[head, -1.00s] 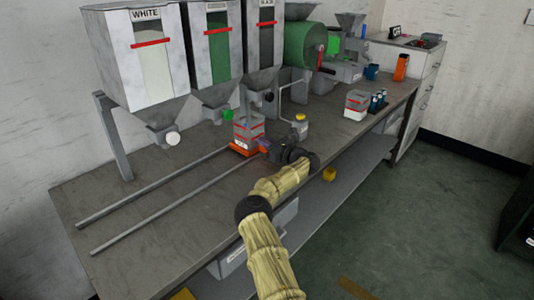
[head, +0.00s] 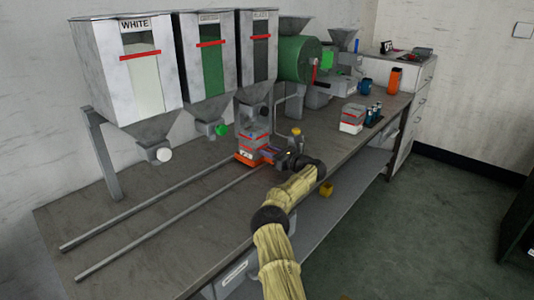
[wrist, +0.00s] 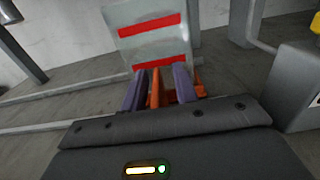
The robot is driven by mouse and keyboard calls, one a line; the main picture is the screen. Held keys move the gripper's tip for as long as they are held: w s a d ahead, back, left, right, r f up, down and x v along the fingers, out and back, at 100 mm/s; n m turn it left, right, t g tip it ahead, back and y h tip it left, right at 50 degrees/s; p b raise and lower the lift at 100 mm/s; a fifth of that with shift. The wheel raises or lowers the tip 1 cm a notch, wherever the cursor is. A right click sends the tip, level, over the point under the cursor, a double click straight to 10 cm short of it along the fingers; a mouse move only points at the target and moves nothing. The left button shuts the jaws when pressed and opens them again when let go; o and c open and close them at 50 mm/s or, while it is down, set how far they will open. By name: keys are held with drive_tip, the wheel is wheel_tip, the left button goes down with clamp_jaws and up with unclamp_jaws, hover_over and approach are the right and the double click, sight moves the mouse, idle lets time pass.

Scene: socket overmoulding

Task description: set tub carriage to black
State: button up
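The tub carriage (head: 246,158) is an orange base on two rails, with a grey, red-banded tub (head: 254,144) upright on it. It stands below the black hopper (head: 257,55), roughly under its outlet. My gripper (head: 270,154) is at the carriage's front right side. In the wrist view my gripper's purple fingers (wrist: 158,90) stand on either side of an upright orange tab (wrist: 154,88) of the carriage, and gaps seem to show beside the tab. The tub (wrist: 155,40) rises just behind the fingers.
The white hopper (head: 140,70) and green hopper (head: 208,60) stand to the left. The rails (head: 150,215) are clear to the left. Another tub (head: 352,118) stands farther right.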

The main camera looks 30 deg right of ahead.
drive_tip(key=shift+s+d, duration=0.25)
drive_tip(key=shift+s, duration=0.4)
drive_tip(key=v, duration=1.5)
drive_tip(key=shift+d+r, duration=0.1)
drive_tip(key=shift+d, duration=0.25)
drive_tip(key=shift+s+a, duration=0.2)
drive_tip(key=shift+s, duration=0.35)
drive_tip(key=shift+s+d, duration=0.3)
drive_tip(key=shift+d, duration=0.05)
drive_tip(key=shift+w+a, duration=0.15)
drive_tip(key=shift+a, duration=0.05)
